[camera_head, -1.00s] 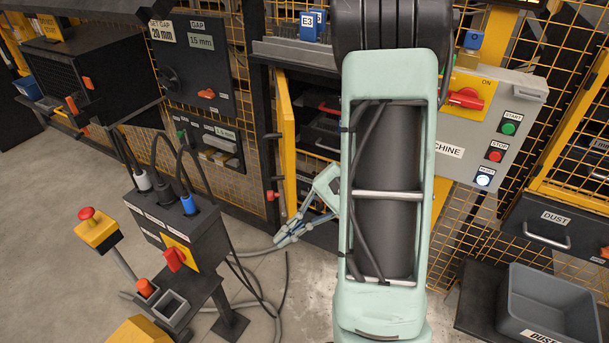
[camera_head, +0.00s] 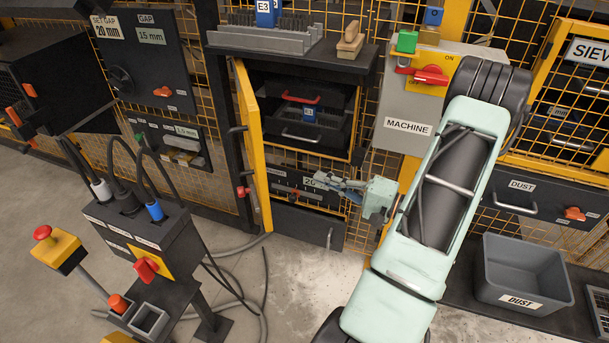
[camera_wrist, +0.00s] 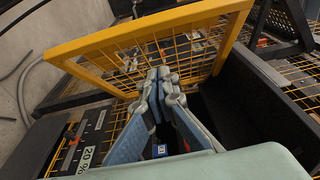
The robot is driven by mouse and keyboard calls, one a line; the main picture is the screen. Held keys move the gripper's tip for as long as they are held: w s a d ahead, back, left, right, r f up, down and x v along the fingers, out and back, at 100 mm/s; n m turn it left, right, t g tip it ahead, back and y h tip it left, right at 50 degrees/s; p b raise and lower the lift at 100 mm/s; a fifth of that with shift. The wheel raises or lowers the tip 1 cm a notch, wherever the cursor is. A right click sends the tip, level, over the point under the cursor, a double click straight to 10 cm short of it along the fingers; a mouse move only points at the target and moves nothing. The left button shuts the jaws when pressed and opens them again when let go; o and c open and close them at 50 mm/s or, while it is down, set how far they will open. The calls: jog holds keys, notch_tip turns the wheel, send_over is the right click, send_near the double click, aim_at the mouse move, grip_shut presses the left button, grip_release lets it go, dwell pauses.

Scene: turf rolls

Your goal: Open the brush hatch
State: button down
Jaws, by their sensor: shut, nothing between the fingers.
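The brush hatch (camera_head: 256,150) is a yellow-framed mesh door hinged on the left of a dark cabinet. It stands swung outward and shows nearly edge-on in the head view. In the wrist view its yellow frame and mesh (camera_wrist: 150,35) spread across the upper middle. My gripper (camera_head: 318,180) is in front of the lower part of the cabinet opening, to the right of the hatch. Its fingers (camera_wrist: 165,73) are shut together with nothing between them, and overlap the mesh in the wrist view. I cannot tell whether they touch it.
Inside the cabinet are dark drawers, one with a red handle (camera_head: 300,99). A grey machine box (camera_head: 405,125) with a red switch stands at right. A dust bin (camera_head: 522,275) is on the lower right.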

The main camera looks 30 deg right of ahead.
jog(key=w+a+p, duration=0.1)
jog(key=w+a, duration=0.7)
jog(key=shift+w+a, duration=0.2)
jog(key=shift+w, duration=0.15)
jog(key=shift+a, duration=0.1)
